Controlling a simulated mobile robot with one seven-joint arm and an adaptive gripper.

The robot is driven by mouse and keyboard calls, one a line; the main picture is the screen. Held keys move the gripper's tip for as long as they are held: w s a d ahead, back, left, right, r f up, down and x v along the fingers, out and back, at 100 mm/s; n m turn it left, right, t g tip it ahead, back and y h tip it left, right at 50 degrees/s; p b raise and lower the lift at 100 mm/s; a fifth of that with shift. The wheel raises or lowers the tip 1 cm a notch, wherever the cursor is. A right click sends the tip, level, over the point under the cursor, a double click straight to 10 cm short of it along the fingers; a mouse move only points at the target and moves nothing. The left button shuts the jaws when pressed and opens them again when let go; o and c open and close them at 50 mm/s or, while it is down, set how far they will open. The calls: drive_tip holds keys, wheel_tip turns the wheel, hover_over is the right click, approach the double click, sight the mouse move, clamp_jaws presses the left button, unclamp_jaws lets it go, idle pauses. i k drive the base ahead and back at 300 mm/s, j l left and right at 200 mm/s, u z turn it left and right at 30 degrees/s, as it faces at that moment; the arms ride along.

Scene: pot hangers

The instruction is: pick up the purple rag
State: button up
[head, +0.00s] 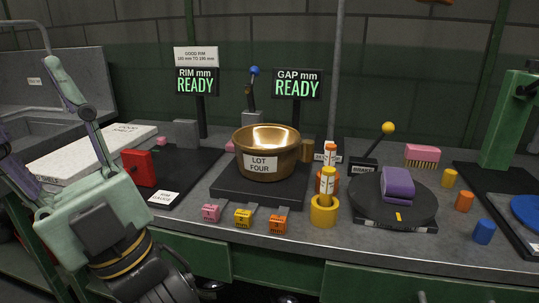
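The purple rag (397,184) lies folded in a small stack on a black round turntable (425,208), right of centre in the head view. An orange mark shows on the turntable in front of it. My gripper (32,122) is at the far left, with a pale green body and purple and green fingers. Its fingers are spread apart with nothing seen between them, and one runs to the left picture edge. It is well apart from the rag, across the bench.
A brass pot (266,152) labelled "LOT FOUR" stands on a dark block at the centre. A yellow cup (324,211) with marker-like sticks stands left of the turntable. A yellow-knobbed lever (387,129) and pink brush (422,155) are behind. A green post (508,120) stands right.

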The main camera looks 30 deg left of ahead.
sight(398, 187)
drive_tip(key=i+l+u, duration=0.15)
drive_tip(key=l+u, duration=0.15)
drive_tip(key=l, duration=0.3)
drive_tip(key=l+u, duration=0.35)
drive_tip(key=l, duration=0.3)
drive_tip(key=i+l+u, duration=0.35)
drive_tip(key=i+l, duration=0.2)
drive_tip(key=l, duration=0.2)
